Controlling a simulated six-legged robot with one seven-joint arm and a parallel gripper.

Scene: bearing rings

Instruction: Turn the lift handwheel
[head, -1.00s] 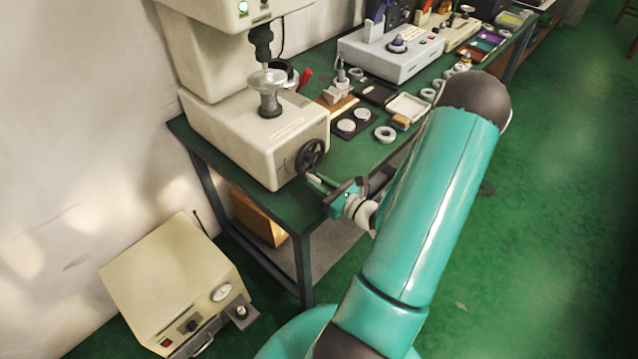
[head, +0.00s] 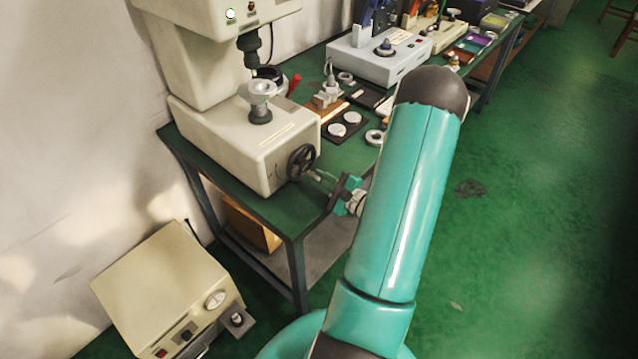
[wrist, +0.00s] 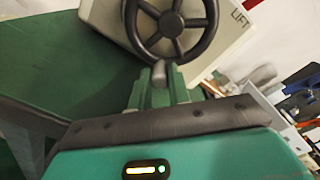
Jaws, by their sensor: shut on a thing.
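The lift handwheel (head: 302,161) is a black spoked wheel on the front face of the cream machine (head: 262,140). In the wrist view the handwheel (wrist: 172,28) fills the top middle, next to the word LIFT. A grey crank knob (wrist: 159,72) shows at its lower rim. My gripper (head: 318,176) is at the right lower side of the wheel in the head view. In the wrist view my gripper (wrist: 159,85) has its two green fingers on either side of the knob, shut on it. The fingertips partly hide the knob.
The green table (head: 240,197) carries the machine, a dark tray with white discs (head: 345,125) and a grey-blue device (head: 380,58). A cream box (head: 160,285) with a gauge stands on the floor at lower left.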

